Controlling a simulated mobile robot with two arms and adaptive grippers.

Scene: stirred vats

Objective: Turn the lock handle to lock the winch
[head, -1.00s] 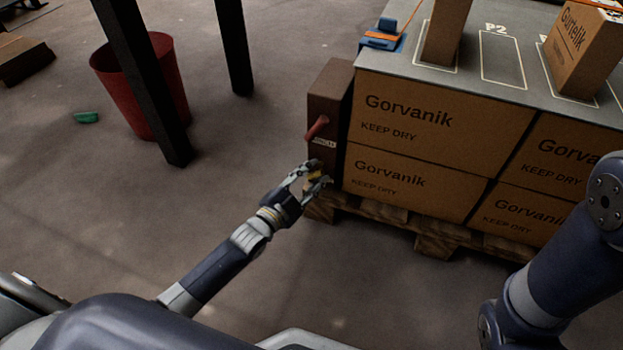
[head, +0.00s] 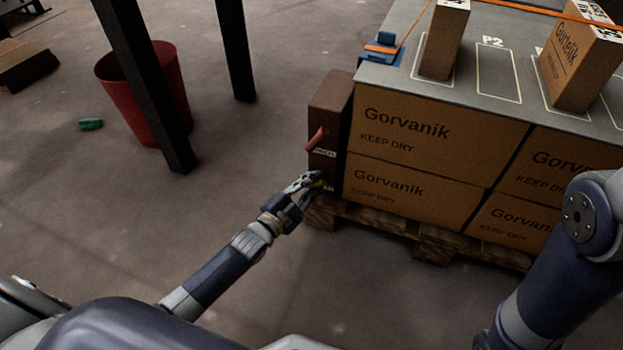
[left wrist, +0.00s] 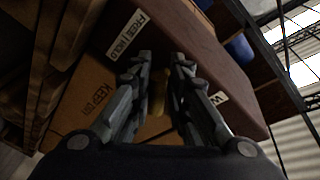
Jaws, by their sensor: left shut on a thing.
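The winch is a dark brown upright box (head: 329,101) beside the stacked cartons; its side also shows in the left wrist view (left wrist: 190,50). A red handle (head: 316,139) sticks out of its front above a small white label. My left gripper (head: 319,181) is at the lower front of the box, below the red handle. In the left wrist view its fingers (left wrist: 160,75) are closed around a small yellow piece (left wrist: 162,98), which looks like the lock handle and is mostly hidden. A "FREE | HOLD" label (left wrist: 129,31) is close by. My right gripper is out of view.
Gorvanik cartons (head: 430,140) stand on a wooden pallet (head: 434,249) right of the winch, under a grey top (head: 455,92) with boxes on it. A red bin (head: 135,95) and dark posts (head: 150,90) stand left.

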